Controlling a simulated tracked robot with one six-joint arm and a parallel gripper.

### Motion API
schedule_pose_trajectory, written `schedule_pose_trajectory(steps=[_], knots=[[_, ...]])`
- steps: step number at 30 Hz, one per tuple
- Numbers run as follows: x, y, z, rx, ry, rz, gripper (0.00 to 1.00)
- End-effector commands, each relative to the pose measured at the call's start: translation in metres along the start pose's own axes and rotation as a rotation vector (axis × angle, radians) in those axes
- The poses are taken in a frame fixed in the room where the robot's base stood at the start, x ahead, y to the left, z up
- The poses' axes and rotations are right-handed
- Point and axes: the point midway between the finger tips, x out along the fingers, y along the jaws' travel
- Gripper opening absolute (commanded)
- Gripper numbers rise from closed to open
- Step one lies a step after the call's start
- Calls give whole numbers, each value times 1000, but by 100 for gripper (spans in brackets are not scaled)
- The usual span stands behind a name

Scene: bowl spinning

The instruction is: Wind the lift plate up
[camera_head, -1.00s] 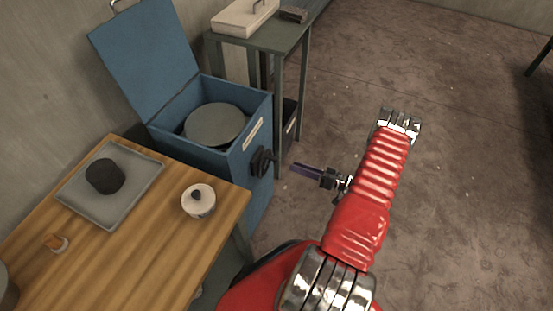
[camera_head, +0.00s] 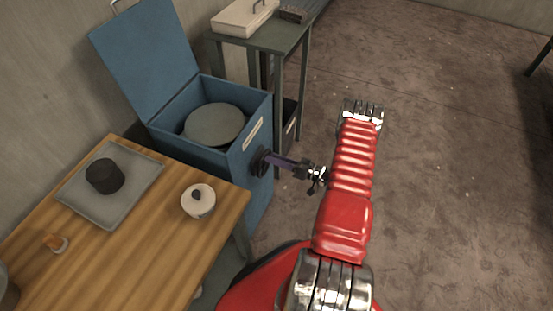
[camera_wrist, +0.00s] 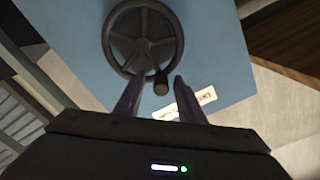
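The blue cabinet (camera_head: 205,161) stands with its lid open, and the round grey lift plate (camera_head: 214,124) shows near the top inside it. A dark handwheel (camera_head: 261,162) is on the cabinet's side; in the wrist view the spoked handwheel (camera_wrist: 142,38) has a knob (camera_wrist: 161,83) at its lower rim. My gripper (camera_head: 275,160) reaches to the wheel from the right. In the wrist view my gripper (camera_wrist: 156,80) is open, its two fingers apart with the knob between or just beyond their tips. I cannot tell whether they touch it.
A green side table (camera_head: 280,38) stands behind the cabinet. The floor at right is clear.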

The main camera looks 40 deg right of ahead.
Motion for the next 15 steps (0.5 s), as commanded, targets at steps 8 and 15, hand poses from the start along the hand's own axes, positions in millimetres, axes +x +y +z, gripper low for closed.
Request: schedule_pose_trajectory(steps=[8,15], knots=[[0,0,0,0,0,0,24],[0,0,0,0,0,1,7]])
